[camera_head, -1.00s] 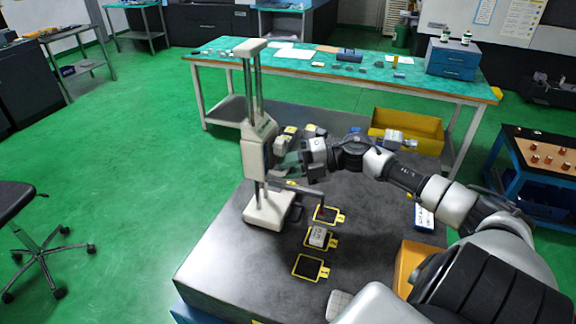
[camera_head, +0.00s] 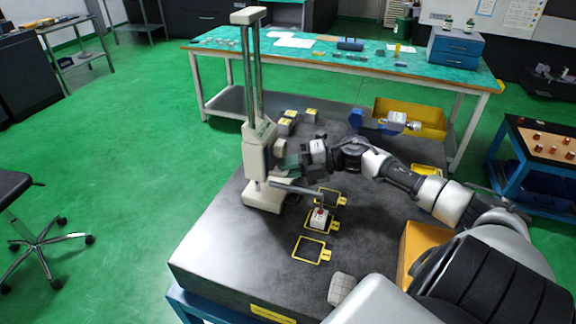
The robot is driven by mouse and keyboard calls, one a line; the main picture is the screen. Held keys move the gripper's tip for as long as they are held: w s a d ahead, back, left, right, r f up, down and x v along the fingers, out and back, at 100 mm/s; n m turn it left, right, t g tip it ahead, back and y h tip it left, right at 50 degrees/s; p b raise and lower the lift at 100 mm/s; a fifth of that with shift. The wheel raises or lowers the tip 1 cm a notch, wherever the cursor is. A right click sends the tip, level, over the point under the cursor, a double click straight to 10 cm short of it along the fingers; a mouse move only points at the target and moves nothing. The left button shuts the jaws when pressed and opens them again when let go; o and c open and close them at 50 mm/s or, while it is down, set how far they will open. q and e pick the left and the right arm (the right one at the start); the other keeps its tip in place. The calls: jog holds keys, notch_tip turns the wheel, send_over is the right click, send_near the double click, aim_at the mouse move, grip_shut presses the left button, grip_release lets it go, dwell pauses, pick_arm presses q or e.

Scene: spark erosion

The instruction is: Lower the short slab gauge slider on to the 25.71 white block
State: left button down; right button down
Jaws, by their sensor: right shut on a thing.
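The beige height gauge stands upright on its base (camera_head: 264,197), with twin columns (camera_head: 252,75). Its slider (camera_head: 258,148) is low on the columns, and a thin arm (camera_head: 297,188) runs right from it to a downward tip. The white block (camera_head: 320,222) sits in the middle of three yellow-outlined squares. The tip is over the block's top, with a small red spot there; I cannot tell whether they touch. My right gripper (camera_head: 287,164) is shut on the slider's right side, its fingers partly hidden.
The front yellow square (camera_head: 309,249) is empty on the dark plate (camera_head: 225,250). Small blocks with yellow labels (camera_head: 288,120) stand behind the gauge. A yellow bin (camera_head: 425,115) is at the back right. A green-topped bench (camera_head: 290,55) lies beyond.

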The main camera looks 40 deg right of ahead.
jog(key=c, duration=1.5)
grip_release()
jog(key=shift+s+f, duration=0.1)
jog(key=shift+f, duration=0.3)
jog(key=shift+o, duration=0.2)
jog(key=shift+r, duration=0.1)
jog(key=shift+s+d, duration=0.15)
jog(key=shift+d, duration=0.1)
jog(key=b+v, duration=0.1)
jog(key=v, duration=0.9)
jog(key=shift+d+r, duration=0.1)
